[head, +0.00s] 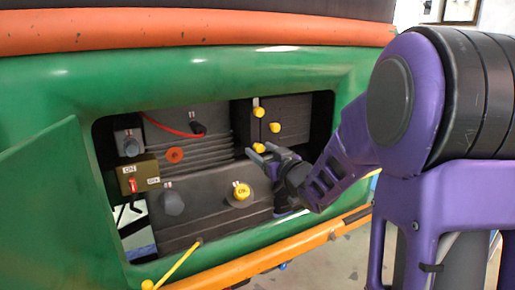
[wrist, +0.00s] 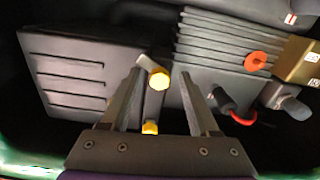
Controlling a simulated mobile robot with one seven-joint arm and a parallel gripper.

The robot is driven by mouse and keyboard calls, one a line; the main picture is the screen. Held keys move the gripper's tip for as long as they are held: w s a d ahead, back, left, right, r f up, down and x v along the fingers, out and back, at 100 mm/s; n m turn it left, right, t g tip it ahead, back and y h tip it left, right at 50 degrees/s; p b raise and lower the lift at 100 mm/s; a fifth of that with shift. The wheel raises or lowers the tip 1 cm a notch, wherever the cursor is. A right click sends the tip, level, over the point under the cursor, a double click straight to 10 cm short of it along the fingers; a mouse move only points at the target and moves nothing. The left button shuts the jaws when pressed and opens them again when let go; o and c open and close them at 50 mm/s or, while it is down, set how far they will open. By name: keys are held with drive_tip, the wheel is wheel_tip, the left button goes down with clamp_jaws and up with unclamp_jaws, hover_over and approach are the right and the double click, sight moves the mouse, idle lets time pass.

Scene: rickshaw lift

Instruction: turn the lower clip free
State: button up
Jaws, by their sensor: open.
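My gripper (head: 262,152) is open, its fingertips just at the lower clip in the engine bay. The lower clip (head: 259,147) has a yellow knob and sits at the left edge of a dark ribbed box. In the wrist view its yellow knob (wrist: 160,81) shows between my two fingers (wrist: 160,76), with a gap on both sides. A short grey piece joins the knob. I cannot tell how far beyond the fingertips the knob lies. An upper yellow clip (head: 258,112) sits above on the same box edge.
Another yellow knob (head: 274,127) is on the box front. A yellow oil cap (head: 241,191) is below left. An orange cap (head: 175,155) and red cable (head: 165,126) lie left. The green body frame (head: 215,80) edges the bay; an orange bar (head: 265,257) runs below.

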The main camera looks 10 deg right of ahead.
idle(0.3)
clamp_jaws()
drive_tip(key=shift+m, duration=0.4)
drive_tip(key=m+p, duration=0.1)
drive_tip(key=m, duration=0.1)
drive_tip(key=m+p, duration=0.2)
drive_tip(key=m, duration=0.1)
drive_tip(key=shift+r+m, duration=0.2)
drive_tip(key=shift+m, duration=0.1)
drive_tip(key=m+p, duration=0.2)
drive_tip(key=m, duration=0.3)
drive_tip(key=shift+m+p, duration=0.3)
drive_tip(key=shift+p, duration=0.05)
drive_tip(key=shift+f, duration=0.1)
